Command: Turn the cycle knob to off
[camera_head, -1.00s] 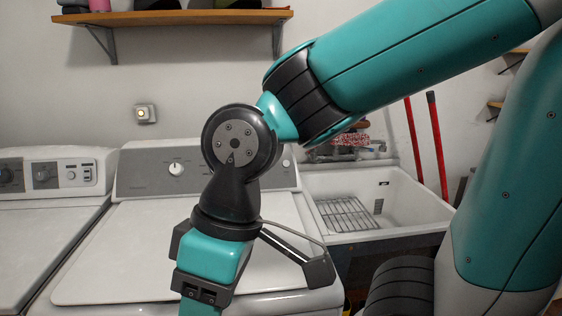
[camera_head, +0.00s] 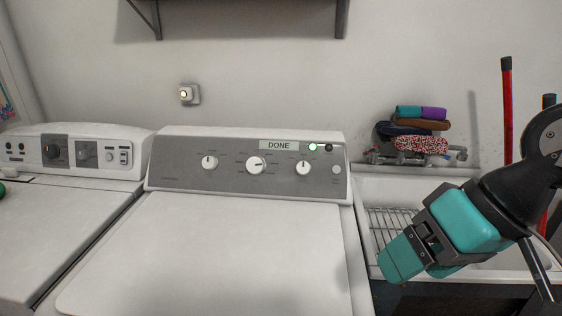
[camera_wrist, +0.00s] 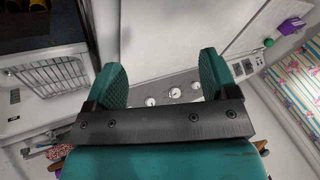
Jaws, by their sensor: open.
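The white washer's grey control panel (camera_head: 225,178) faces me with three white knobs. The middle knob (camera_head: 256,165) is the largest, its pointer mark roughly toward the right; the left knob (camera_head: 209,162) and right knob (camera_head: 303,167) are smaller. Their labels are too small to read, so I cannot confirm which is the cycle knob. A display (camera_head: 279,145) above reads DONE, with a green light beside it. My gripper (camera_head: 412,264) is open and empty, to the right of the washer in front of the tub. In the wrist view the knobs (camera_wrist: 175,93) show beyond the open fingers (camera_wrist: 160,78).
A white utility tub (camera_head: 480,268) with a wire rack (camera_head: 390,222) stands at right. Folded cloths (camera_head: 420,125) sit behind it, and a red pole (camera_head: 507,110) leans nearby. A second appliance (camera_head: 60,215) stands at left. The space before the panel is clear.

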